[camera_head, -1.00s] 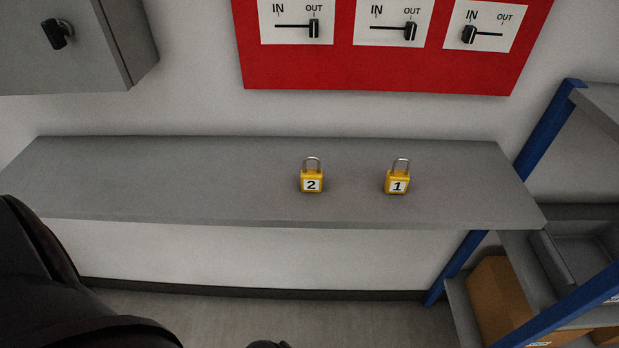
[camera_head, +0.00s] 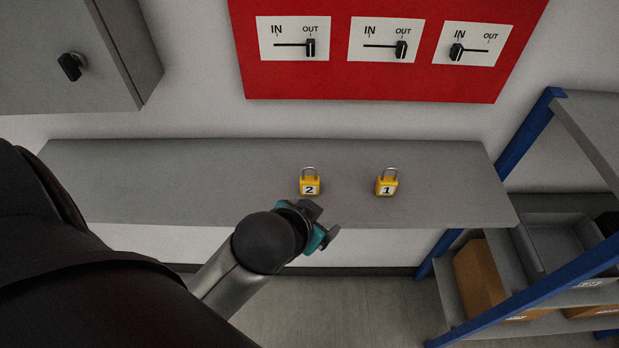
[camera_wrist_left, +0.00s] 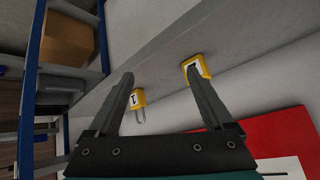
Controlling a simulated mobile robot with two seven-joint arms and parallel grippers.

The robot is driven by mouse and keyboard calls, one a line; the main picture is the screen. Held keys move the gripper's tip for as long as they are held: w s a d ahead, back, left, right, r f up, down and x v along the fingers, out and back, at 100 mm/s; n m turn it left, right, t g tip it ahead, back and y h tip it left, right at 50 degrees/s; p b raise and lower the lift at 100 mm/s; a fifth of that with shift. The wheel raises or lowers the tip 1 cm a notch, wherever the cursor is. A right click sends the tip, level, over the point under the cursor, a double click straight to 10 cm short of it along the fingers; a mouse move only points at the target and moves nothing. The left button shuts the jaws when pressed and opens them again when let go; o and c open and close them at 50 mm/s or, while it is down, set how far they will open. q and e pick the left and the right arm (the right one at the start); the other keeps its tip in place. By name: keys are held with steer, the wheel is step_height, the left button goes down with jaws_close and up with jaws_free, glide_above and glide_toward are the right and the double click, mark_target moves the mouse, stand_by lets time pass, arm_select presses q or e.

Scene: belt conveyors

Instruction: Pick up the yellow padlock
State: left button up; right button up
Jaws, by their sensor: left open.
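Two yellow padlocks with silver shackles stand on the grey shelf (camera_head: 150,180). Padlock "2" (camera_head: 309,187) is left of padlock "1" (camera_head: 386,187) in the head view. My left gripper (camera_head: 322,226) is at the shelf's front edge, just in front of padlock "2", and holds nothing. In the left wrist view the open fingers (camera_wrist_left: 159,76) point toward the shelf. Padlock "1" (camera_wrist_left: 139,97) shows between them beside the left finger. The other padlock (camera_wrist_left: 203,66) is partly hidden behind the right finger. My right gripper is not in view.
A red panel (camera_head: 330,85) with several IN/OUT switches hangs above the shelf. A grey cabinet (camera_head: 60,55) is at upper left. A blue-framed rack (camera_head: 527,130) with boxes stands at right. The left part of the shelf is clear.

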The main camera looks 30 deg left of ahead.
arm_select(q)
steer(key=w+d+r+m+t+h, duration=0.3)
steer(key=w+r+t, duration=0.35)
steer(key=r, duration=0.55)
steer(key=w+d+r+m+t+h, duration=0.25)
steer(key=w+r+t, duration=0.4)
steer(key=r, duration=0.45)
steer(key=s+d+r+m+g+h, duration=0.3)
steer(key=d+m+g+h, duration=0.45)
steer(key=m, duration=0.25)
steer(key=s+d+r+m+g+h, duration=0.3)
steer(key=d+m+g+h, duration=0.4)
steer(key=m, duration=0.4)
steer(key=m+g+y, duration=0.2)
steer(key=g+y, duration=0.5)
steer(key=y, duration=1.2)
glide_above(310, 179)
step_height(310, 179, down, 16)
steer(key=shift+a+f+n, duration=0.1)
steer(key=shift+f+n, duration=0.15)
step_height(310, 179, down, 15)
steer(key=shift+r, duration=0.2)
jaws_close()
